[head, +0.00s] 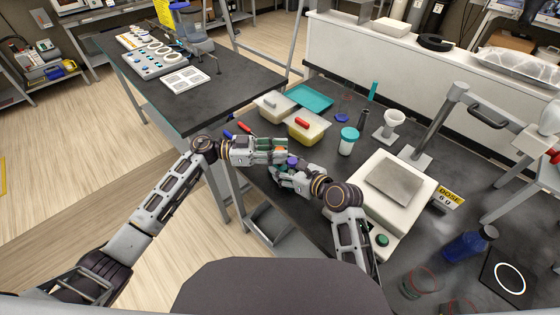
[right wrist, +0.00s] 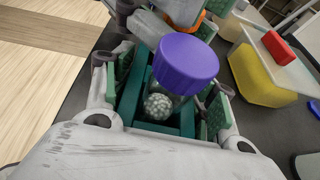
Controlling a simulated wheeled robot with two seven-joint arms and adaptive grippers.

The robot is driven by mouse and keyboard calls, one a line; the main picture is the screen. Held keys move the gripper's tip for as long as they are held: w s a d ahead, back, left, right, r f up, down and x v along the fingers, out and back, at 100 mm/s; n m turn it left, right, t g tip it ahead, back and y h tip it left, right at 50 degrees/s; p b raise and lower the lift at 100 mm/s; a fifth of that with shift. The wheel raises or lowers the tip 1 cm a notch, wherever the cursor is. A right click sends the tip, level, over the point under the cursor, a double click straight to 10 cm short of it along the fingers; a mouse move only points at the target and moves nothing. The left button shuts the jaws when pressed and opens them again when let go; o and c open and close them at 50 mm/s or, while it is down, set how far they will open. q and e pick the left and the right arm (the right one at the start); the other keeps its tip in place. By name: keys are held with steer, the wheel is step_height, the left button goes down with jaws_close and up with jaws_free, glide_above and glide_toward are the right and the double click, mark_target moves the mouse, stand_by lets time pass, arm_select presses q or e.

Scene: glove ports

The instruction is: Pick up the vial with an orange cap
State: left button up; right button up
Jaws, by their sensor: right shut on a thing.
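My right gripper (head: 290,173) is shut on a clear vial with a purple cap (right wrist: 186,64). White beads show inside the vial (right wrist: 158,106) between the green finger pads. The purple cap also shows in the head view (head: 292,161). My left gripper (head: 284,155) is right beside it, its fingers close to the purple-capped vial. A small orange piece (head: 281,150) shows at the left gripper's fingers. Orange also shows at the top of the right wrist view (right wrist: 200,17), partly hidden behind the purple cap. I cannot tell whether the left fingers are shut on it.
A teal tray (head: 310,98), a teal-lidded jar (head: 348,141) and a white balance (head: 379,205) stand further along the bench. A second dark table (head: 215,92) is at the left.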

arm_select(q)
steer(key=shift+d, duration=0.25)
stand_by(0.3)
steer(key=c, duration=0.7)
steer(key=shift+r, duration=0.15)
steer(key=shift+r, duration=4.9)
arm_select(e)
steer(key=o, duration=1.2)
